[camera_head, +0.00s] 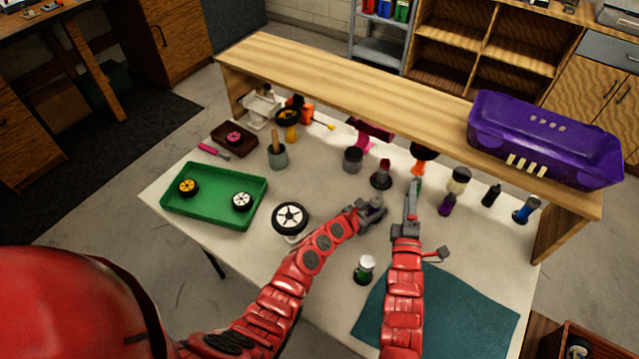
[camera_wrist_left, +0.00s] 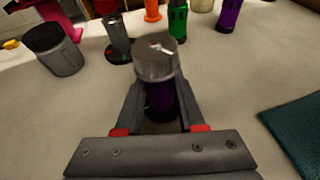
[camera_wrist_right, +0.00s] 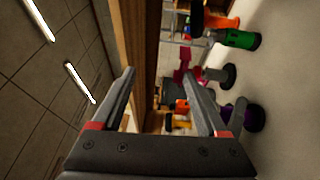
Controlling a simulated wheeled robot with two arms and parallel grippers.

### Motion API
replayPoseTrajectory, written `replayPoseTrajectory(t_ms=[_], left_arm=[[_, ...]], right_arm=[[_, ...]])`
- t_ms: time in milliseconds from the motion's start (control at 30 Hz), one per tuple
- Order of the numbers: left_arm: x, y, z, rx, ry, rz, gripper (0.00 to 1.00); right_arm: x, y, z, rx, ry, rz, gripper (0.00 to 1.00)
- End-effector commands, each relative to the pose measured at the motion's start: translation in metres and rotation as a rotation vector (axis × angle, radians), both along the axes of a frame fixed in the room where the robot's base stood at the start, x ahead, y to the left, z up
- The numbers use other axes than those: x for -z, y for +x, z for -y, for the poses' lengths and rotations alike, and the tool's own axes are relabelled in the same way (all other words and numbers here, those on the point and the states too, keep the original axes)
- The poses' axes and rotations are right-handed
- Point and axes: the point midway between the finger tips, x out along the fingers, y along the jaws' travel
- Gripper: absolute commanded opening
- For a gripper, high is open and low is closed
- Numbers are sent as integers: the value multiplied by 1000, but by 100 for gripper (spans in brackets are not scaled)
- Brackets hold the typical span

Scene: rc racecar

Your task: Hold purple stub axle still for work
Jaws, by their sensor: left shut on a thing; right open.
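My left gripper (camera_head: 372,210) is shut on the purple stub axle. In the left wrist view the stub axle's dark purple body (camera_wrist_left: 160,98) stands between the fingers (camera_wrist_left: 158,112), with a round silver cap above them. The fingers hide much of it, and I cannot tell whether its base touches the table. My right gripper (camera_head: 412,185) is open and empty just right of the left one, its fingers pointing toward the shelf. In the right wrist view nothing lies between its fingertips (camera_wrist_right: 168,85). A purple-based item (camera_wrist_right: 245,115) shows beyond its right finger.
A dark-based stand (camera_head: 381,180) and grey cup (camera_head: 353,160) are behind the left gripper. Another purple item (camera_head: 446,206) stands right. A white-rimmed wheel (camera_head: 290,217), green tray (camera_head: 220,216), clear-topped jar (camera_head: 364,268) and teal mat (camera_head: 470,310) surround the arms. A wooden shelf (camera_head: 340,82) spans the back.

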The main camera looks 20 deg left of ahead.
Motion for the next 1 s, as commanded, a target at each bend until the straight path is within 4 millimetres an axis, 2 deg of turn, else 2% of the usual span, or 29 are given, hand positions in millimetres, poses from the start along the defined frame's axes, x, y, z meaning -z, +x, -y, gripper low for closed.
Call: replayPoseTrajectory(t_ms=[133, 300, 500, 733, 1000], left_arm=[[0, 0, 0, 0, 0, 0, 0], [0, 0, 0, 0, -1, 1, 0], [0, 0, 0, 0, 0, 0, 0], [0, 0, 0, 0, -1, 1, 0], [0, 0, 0, 0, -1, 1, 0]], right_arm=[[10, -12, 1, 54, 369, -143, 76], [27, -31, -9, 94, 792, -314, 76], [34, -52, -27, 115, 1183, -471, 76], [34, -74, -46, 119, 1513, -608, 76], [47, -43, -55, 118, 1513, -612, 76]])
